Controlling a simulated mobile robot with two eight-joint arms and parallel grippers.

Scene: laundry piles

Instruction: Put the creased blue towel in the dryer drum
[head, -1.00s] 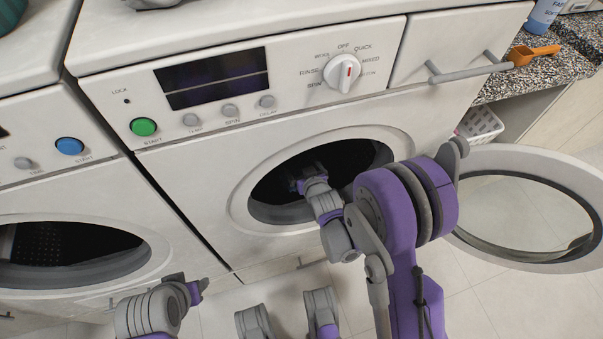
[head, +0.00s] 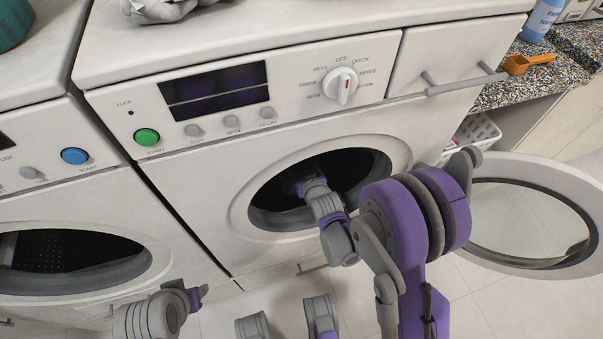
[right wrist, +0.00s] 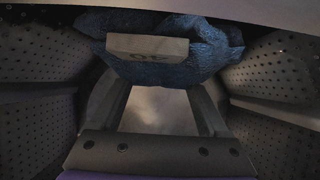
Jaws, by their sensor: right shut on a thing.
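The creased blue towel (right wrist: 205,60) is bunched at the top of the right wrist view, inside a drum with perforated grey walls (right wrist: 40,125). My right gripper (right wrist: 150,60) is shut on it; a pale bar with dark marks covers part of the cloth. In the head view my right gripper (head: 297,180) is inside the round opening (head: 270,218) of the right-hand machine, and its tips and the towel are hard to make out in the dark. My left gripper (head: 198,294) is low in front of the machines, away from the towel; its jaws do not show clearly.
The right-hand machine's round door (head: 590,215) stands open to the right. The left machine (head: 150,262) has a dark drum opening. A crumpled grey cloth (head: 160,10) lies on top. An orange scoop (head: 525,63) lies on the speckled counter (head: 560,75).

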